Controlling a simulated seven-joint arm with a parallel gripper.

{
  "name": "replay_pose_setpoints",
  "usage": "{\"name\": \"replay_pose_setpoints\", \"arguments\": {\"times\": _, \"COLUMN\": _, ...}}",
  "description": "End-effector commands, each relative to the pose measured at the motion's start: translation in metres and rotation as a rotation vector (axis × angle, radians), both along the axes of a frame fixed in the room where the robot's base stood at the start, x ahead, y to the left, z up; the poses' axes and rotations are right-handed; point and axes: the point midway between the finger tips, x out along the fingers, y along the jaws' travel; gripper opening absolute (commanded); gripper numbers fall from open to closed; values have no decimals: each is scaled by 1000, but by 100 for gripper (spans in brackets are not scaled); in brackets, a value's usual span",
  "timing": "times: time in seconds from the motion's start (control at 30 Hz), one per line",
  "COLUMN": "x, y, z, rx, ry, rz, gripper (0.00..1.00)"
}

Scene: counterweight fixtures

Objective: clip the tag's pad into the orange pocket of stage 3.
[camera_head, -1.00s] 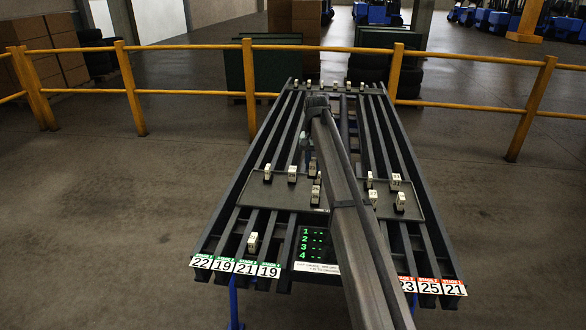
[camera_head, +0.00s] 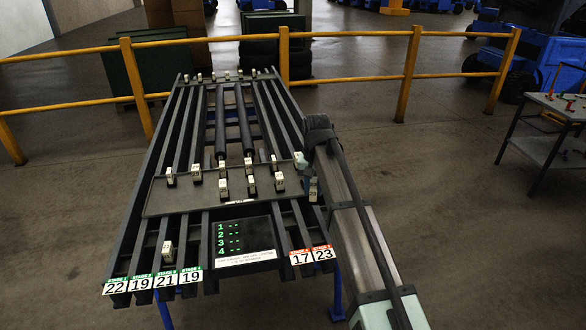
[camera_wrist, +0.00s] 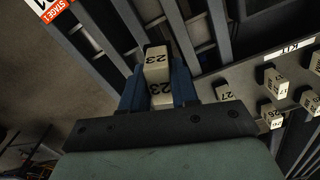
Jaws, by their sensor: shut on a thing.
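My gripper (camera_head: 308,178) is past the right edge of the grey kit tray (camera_head: 160,206). Its blue fingers (camera_wrist: 157,82) are shut on a cream block marked 23 (camera_wrist: 157,66). The block also shows in the head view (camera_head: 314,194), dark-sided and off the tray. Orange-red stage labels 17 (camera_head: 301,257) and 23 (camera_head: 323,253) mark the front right rails. My arm covers the labels further right, stage 3's among them. No separate tag or pad can be made out. In the wrist view, one orange-red stage label (camera_wrist: 57,8) shows at the upper left.
Several numbered blocks (camera_head: 252,186) stand on the kit tray. One block (camera_head: 167,250) stands on a front left rail above green labels (camera_head: 152,283). A display panel (camera_head: 242,236) sits front centre. Yellow railings (camera_head: 345,82) stand behind; a side table (camera_head: 560,112) is far right.

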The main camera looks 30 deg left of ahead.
Motion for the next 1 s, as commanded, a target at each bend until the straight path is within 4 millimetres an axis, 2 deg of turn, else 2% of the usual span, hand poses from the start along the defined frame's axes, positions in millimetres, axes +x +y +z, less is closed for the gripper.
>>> {"name": "replay_pose_setpoints", "arguments": {"times": 0.03, "x": -17, "y": -14, "z": -4, "rx": 0, "ry": 0, "rz": 22, "gripper": 0}}
{"name": "replay_pose_setpoints", "arguments": {"times": 0.1, "x": -29, "y": -25, "z": -7, "rx": -1, "ry": 1, "rz": 58, "gripper": 0}}
{"name": "replay_pose_setpoints", "arguments": {"times": 0.27, "x": -44, "y": -39, "z": -11, "rx": -5, "ry": 5, "rz": 162, "gripper": 0}}
{"name": "replay_pose_setpoints", "arguments": {"times": 0.43, "x": -42, "y": -37, "z": -10, "rx": -8, "ry": 7, "rz": 256, "gripper": 0}}
{"name": "replay_pose_setpoints", "arguments": {"times": 0.63, "x": -42, "y": -36, "z": -13, "rx": -8, "ry": 6, "rz": 292, "gripper": 0}}
{"name": "replay_pose_setpoints", "arguments": {"times": 1.0, "x": -43, "y": -37, "z": -39, "rx": -8, "ry": 7, "rz": 291, "gripper": 0}}
